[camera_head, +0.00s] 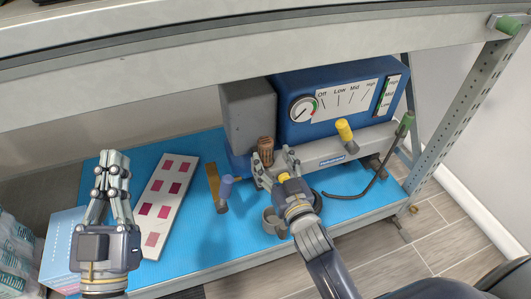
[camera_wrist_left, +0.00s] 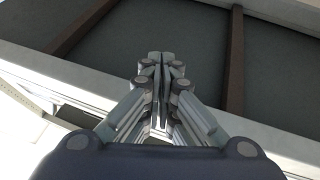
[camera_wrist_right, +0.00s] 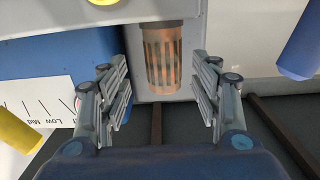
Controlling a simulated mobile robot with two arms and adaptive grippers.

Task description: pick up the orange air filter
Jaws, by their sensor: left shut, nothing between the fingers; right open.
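The orange air filter (camera_head: 265,149) is a small slotted cylinder on the front of the machine, by its grey box. In the right wrist view the filter (camera_wrist_right: 162,58) stands upright against a pale grey surface, straight ahead between the fingers' lines. My right gripper (camera_head: 275,165) is open just in front of the filter. In the right wrist view its fingertips (camera_wrist_right: 160,82) are spread wider than the filter, with nothing held. My left gripper (camera_head: 113,160) is shut and empty over the left of the shelf, far from the filter; its closed fingers fill the middle of the left wrist view (camera_wrist_left: 160,70).
The blue machine (camera_head: 340,85) has a dial, a yellow knob (camera_head: 344,130) and a green-tipped cable (camera_head: 404,125). The rack's beam (camera_head: 200,65) crosses above.

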